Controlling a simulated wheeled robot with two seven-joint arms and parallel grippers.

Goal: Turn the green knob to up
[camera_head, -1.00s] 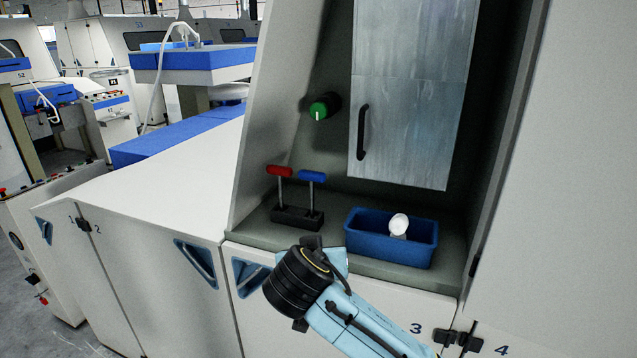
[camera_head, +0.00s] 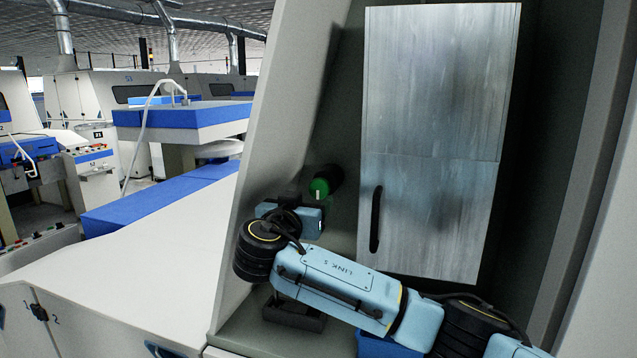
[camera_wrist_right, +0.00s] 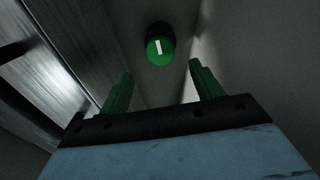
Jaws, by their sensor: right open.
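The green knob (camera_head: 320,188) sticks out from the back wall of the recess, left of the grey door. Its white mark shows on the lower part of its face in the head view. My right gripper (camera_head: 299,199) is just left of and below the knob in that view, with its fingers partly hidden. In the right wrist view the knob (camera_wrist_right: 160,50) lies ahead, between and beyond the two green fingers of my open right gripper (camera_wrist_right: 162,88). A gap shows on both sides, and nothing is held. My left gripper is not in view.
The grey door (camera_head: 430,150) with its black handle (camera_head: 376,219) stands right of the knob. The slanted side wall (camera_head: 281,140) bounds the recess on the left.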

